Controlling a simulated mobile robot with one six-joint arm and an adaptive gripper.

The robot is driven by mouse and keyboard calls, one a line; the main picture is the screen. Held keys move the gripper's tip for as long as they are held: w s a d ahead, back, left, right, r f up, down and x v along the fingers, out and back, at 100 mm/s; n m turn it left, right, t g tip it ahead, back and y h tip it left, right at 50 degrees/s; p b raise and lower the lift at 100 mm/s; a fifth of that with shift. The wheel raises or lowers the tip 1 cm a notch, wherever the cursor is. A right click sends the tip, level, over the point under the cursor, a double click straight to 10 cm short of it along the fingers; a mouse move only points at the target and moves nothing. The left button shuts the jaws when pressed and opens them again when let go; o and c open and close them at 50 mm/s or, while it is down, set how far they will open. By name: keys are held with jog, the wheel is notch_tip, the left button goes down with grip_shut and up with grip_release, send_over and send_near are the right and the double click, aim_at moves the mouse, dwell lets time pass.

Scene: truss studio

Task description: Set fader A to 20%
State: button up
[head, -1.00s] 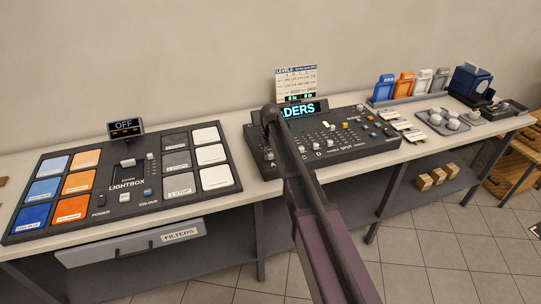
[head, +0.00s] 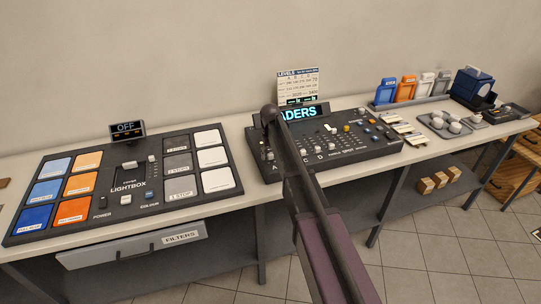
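Fader A (head: 270,156) appears to be the small pale cap near the console's left end, above the letter A. Its exact height in the slot is too small to read. My arm crosses in front of the console and hides its part around B. My gripper cannot be made out; the arm covers that area.
A levels card (head: 298,86) stands behind the console; its small print is unreadable. A lightbox panel (head: 126,215) lies left, its display reading OFF. Coloured holders (head: 386,92), a knob tray (head: 437,128) and a blue device (head: 471,88) stand right. A filters drawer (head: 132,246) hangs below.

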aim_at(272, 162)
jog(key=shift+s+d, duration=0.2)
jog(key=shift+s, duration=0.55)
jog(key=shift+s+r+p, duration=0.25)
jog(key=shift+r+p, duration=0.3)
notch_tip(272, 162, up, 13)
jog(key=p, duration=1.3)
jog(key=s+d+f+m+b, duration=0.1)
jog(key=s+d+f+b, duration=0.2)
jog(key=s, duration=0.6)
jog(key=s+d+f+m+b, duration=0.1)
jog(key=s+d+f+b, duration=0.3)
jog(key=s, duration=0.5)
jog(key=s+d+f+b, duration=0.4)
jog(key=s+f+b, duration=0.3)
jog(key=s, duration=0.3)
jog(key=shift+f+m, duration=0.15)
jog(key=shift+m, duration=0.25)
jog(key=shift+s+d, duration=0.2)
jog(key=shift+s, duration=0.75)
dwell(0.7)
